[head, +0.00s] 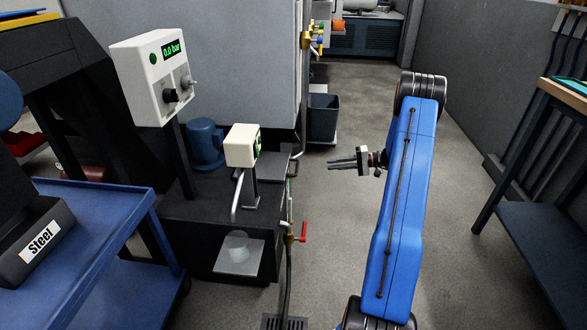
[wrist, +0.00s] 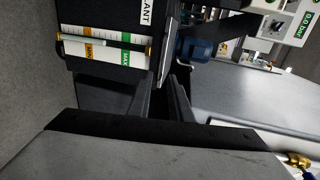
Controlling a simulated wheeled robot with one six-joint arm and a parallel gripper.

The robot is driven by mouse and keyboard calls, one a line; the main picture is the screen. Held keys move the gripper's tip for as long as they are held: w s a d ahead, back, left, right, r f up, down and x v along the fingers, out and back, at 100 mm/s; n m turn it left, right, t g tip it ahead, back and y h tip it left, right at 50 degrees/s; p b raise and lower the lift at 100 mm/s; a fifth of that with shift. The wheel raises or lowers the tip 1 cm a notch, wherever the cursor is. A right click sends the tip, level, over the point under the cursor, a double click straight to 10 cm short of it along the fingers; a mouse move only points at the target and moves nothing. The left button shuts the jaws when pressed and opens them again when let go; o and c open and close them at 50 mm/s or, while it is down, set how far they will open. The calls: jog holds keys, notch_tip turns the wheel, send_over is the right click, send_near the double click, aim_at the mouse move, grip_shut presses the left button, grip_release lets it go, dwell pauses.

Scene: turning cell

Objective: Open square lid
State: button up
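My gripper (head: 330,163) is held level over the aisle, to the right of the dark coolant tank (head: 195,232), with its fingers pointing left toward it. The fingers look apart and empty, and in the wrist view a gap shows between the tips (wrist: 162,82). A dark flat panel (head: 270,167) on the tank top, behind the white dispenser box, may be the square lid; it lies flat, partly hidden by the box.
The white dispenser box (head: 242,146) with its bent spout, a blue motor (head: 205,143) and a pressure panel (head: 155,75) stand around the tank top. A red-handled valve (head: 300,236) sticks out at the tank's right. The aisle floor (head: 345,235) is clear.

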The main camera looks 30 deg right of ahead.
aim_at(297, 167)
jog(key=x, duration=1.7)
jog(key=shift+a, duration=0.1)
grip_shut()
